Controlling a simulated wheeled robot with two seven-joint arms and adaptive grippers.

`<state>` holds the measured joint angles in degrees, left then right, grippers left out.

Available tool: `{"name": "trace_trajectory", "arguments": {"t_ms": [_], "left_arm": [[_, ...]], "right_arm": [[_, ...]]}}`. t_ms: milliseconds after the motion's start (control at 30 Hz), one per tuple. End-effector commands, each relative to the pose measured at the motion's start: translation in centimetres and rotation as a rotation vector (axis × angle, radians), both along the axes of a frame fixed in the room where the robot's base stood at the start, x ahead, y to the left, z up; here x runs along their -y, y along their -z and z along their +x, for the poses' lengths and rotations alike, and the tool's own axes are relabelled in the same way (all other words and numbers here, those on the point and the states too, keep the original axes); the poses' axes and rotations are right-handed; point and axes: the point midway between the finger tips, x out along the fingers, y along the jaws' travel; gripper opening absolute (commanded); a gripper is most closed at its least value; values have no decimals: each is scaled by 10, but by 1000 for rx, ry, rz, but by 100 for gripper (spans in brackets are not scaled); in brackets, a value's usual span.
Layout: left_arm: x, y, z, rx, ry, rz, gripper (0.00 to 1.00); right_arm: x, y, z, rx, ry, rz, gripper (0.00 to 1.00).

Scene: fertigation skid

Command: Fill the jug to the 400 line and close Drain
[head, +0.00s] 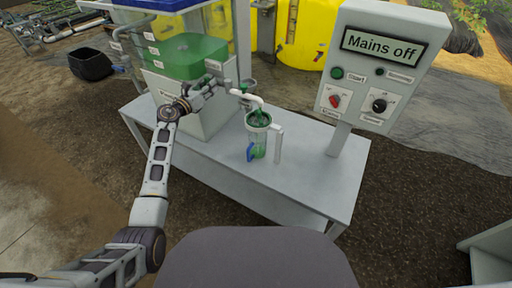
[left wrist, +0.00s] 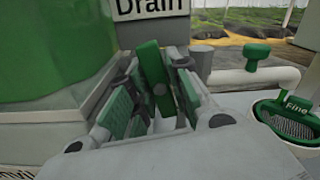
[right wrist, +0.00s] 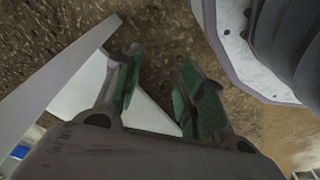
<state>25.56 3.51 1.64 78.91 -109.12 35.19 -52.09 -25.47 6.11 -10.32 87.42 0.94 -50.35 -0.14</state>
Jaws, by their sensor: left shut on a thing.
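The jug (head: 258,140) stands upright on the bench under a white outlet pipe (head: 250,98). It is clear, with a white handle on the right and green showing inside; its lines and level are too small to read. The Drain sign (left wrist: 150,8) is above a green lever (left wrist: 150,70) in the left wrist view. My left gripper (head: 224,84) is at this lever, with its fingers (left wrist: 158,98) on either side of it, shut on it. My right gripper (right wrist: 163,85) is open and empty, and is outside the head view.
A green-filled tank (head: 188,55) stands behind the left gripper. A strainer marked Fine (left wrist: 290,122) and a green pipe handle (left wrist: 257,52) are to its right. A panel reading "Mains off" (head: 382,48) stands at the right of the bench (head: 315,170). The bench's front right is clear.

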Motion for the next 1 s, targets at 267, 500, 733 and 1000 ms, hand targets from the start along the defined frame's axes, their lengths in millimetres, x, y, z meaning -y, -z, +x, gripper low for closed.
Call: {"name": "trace_trajectory", "arguments": {"t_ms": [267,500,733,1000], "left_arm": [[-1,-1,0,-30,-1,-52,0],[-1,-1,0,-56,-2,-97,0],[-1,-1,0,-83,-2,-143,0],[-1,-1,0,-115,-1,-196,0]], "right_arm": [[10,21,-10,11,3,-10,40],[20,38,-19,23,5,-17,40],[29,53,-30,34,7,-23,40],[40,68,-45,46,8,-30,40]]}}
